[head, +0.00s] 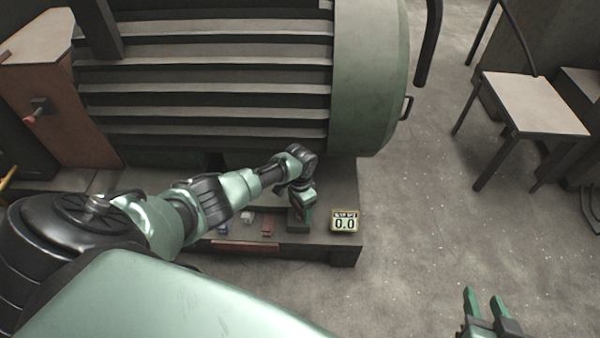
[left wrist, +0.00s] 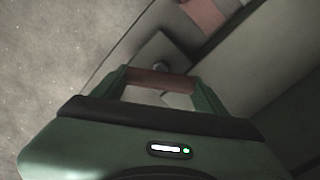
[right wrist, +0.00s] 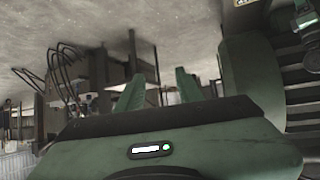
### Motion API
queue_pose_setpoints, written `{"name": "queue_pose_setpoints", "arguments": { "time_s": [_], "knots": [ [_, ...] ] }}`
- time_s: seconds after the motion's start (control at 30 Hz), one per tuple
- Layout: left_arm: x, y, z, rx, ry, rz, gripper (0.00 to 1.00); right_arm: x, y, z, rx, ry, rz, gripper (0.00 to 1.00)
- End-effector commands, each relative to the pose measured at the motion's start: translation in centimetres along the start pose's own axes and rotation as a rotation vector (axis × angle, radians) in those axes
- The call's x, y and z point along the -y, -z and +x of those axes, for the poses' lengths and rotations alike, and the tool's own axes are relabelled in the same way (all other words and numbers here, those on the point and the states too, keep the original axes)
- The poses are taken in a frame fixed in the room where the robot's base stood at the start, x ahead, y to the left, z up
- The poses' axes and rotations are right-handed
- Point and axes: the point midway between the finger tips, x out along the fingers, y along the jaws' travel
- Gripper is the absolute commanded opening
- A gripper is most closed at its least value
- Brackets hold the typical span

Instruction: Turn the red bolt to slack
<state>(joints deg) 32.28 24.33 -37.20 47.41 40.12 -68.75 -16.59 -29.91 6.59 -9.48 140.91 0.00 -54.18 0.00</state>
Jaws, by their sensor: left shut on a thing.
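My left gripper (head: 302,212) points down over a dark block at the front right of the low base. In the left wrist view, a dull red piece (left wrist: 160,82) spans the space between my left fingers (left wrist: 162,88); it looks like the red bolt. The fingers are shut on it. In the head view the bolt is hidden by the gripper.
A large ribbed green machine (head: 370,80) stands behind the base. Small blue, white and red pieces (head: 267,226) lie on the base left of my left gripper. A chair (head: 530,105) stands at right. The floor (head: 420,220) between is clear.

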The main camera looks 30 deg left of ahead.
Motion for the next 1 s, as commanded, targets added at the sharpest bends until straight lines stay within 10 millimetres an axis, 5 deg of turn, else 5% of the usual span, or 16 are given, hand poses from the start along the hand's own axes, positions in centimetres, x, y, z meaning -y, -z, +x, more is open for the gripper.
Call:
{"name": "queue_pose_setpoints", "arguments": {
  "time_s": [0.2,0.5,1.0],
  "knots": [
    [-0.2,0.1,-0.2,-0.001,-0.006,-0.203,0.32,-0.8,-6.5,-2.8,0.333,-0.019,0.006,0.36],
    [-0.1,0.1,-0.2,-0.001,-0.005,-0.441,0.32,-1.5,-12.1,-7.1,0.637,-0.034,0.016,0.36],
    [0.1,0.1,-0.1,-0.002,-0.002,-0.615,0.32,-1.5,-12.3,-8.0,0.673,-0.036,0.017,0.36]
  ]
}}
